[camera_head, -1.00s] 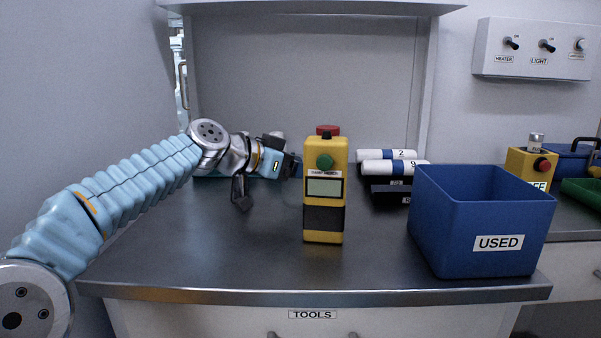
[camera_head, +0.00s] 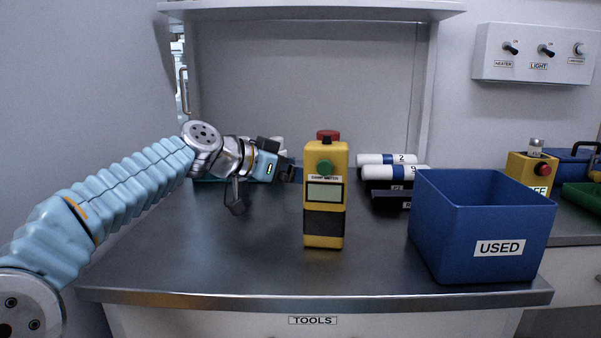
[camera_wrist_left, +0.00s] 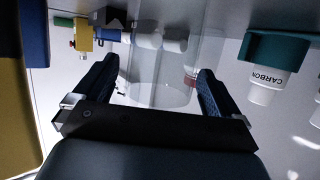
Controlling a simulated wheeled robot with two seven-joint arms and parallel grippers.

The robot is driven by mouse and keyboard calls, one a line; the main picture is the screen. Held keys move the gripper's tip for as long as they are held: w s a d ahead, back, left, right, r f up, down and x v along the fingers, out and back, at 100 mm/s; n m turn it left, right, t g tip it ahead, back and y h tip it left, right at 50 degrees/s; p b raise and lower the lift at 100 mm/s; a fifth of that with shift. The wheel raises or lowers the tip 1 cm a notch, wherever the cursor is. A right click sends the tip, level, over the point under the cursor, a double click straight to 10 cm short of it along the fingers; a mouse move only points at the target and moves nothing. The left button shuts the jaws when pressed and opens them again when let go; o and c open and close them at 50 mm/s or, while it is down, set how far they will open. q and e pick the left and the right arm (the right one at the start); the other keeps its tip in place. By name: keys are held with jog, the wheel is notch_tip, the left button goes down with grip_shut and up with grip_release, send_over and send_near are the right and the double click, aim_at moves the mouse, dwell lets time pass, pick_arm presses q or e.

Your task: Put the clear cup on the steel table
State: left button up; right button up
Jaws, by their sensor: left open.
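The steel table (camera_head: 200,262) spans the front of the head view. My left gripper (camera_head: 287,173) is above its left middle, left of the yellow meter, with its jaws open. In the left wrist view, the clear cup (camera_wrist_left: 165,70) shows as a faint see-through outline between the two spread fingers of the left gripper (camera_wrist_left: 157,75). I cannot tell whether the fingers touch it or whether it rests on the table. I cannot make out the cup clearly in the head view. My right gripper is not in view.
A yellow meter (camera_head: 325,195) stands close to the right of my left gripper. A blue bin marked USED (camera_head: 480,210) stands at the table's right. White rolls (camera_head: 390,172) lie at the back. A CARBON container (camera_wrist_left: 268,78) shows in the left wrist view. The front-left table is clear.

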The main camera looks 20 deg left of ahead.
pick_arm(q)
jog(key=b+v, duration=0.1)
jog(key=v, duration=0.9)
jog(key=shift+s+a+b, duration=0.2)
jog(key=shift+s+b, duration=0.1)
jog(key=shift+s, duration=0.05)
